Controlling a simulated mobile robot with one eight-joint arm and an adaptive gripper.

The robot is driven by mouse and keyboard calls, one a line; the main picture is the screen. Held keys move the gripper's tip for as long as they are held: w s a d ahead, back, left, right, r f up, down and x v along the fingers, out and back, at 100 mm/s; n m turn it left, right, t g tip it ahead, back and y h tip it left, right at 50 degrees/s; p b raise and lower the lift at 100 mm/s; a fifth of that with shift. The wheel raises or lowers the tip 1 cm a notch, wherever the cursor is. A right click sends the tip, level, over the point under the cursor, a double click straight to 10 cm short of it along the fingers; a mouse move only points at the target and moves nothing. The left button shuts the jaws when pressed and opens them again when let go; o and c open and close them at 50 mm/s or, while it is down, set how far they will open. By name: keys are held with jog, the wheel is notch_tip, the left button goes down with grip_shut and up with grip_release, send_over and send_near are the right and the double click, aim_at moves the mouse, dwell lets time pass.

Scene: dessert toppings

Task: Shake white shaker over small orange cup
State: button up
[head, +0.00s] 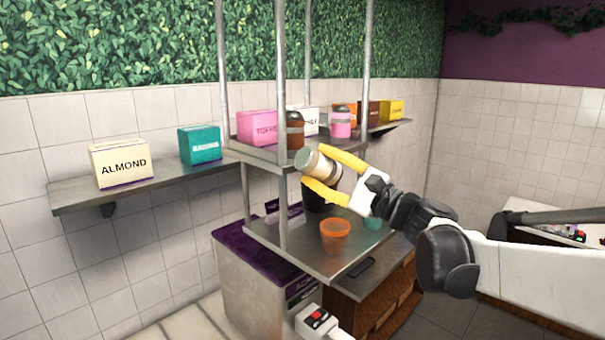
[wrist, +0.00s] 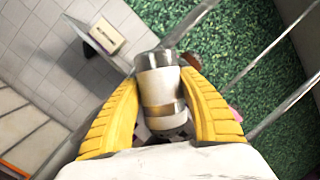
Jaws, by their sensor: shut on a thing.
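The white shaker (head: 319,167) is held between the yellow fingers of my gripper (head: 328,172), tilted, above the counter and up and to the left of the small orange cup in the head view. In the wrist view the shaker (wrist: 161,95) sits between the two yellow fingers (wrist: 160,100), which are shut on it. The small orange cup (head: 335,236) stands upright on the metal counter (head: 296,250). Its mouth faces up; I cannot make out what is inside. The cup does not show in the wrist view.
A teal cup (head: 372,222) stands partly hidden behind my arm. A dark container (head: 318,197) is behind the orange cup. Brown (head: 295,130) and pink (head: 341,122) shakers stand on the upper shelf beside topping boxes. Metal posts (head: 282,90) rise around the counter.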

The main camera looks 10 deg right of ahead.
aim_at(333, 183)
jog(key=f+m+t+b, duration=0.1)
jog(key=m, duration=0.1)
jog(key=d+f+m+t+h+b, duration=0.1)
jog(key=m+b, duration=0.1)
jog(key=m, duration=0.1)
jog(key=w+d+f+m+t+b, duration=0.1)
jog(key=m+b, duration=0.1)
jog(key=shift+d+f+m+h, duration=0.2)
jog(key=shift+f+m+h, duration=0.05)
jog(key=shift+m+h, duration=0.15)
jog(key=shift+r+p, duration=2.65)
jog(key=shift+r, duration=1.15)
jog(key=shift+f+b, duration=2.95)
jog(key=shift+f, duration=0.65)
jog(key=shift+s+r+p, duration=0.1)
jog(key=shift+r+p, duration=2.6)
jog(key=shift+r, duration=1.05)
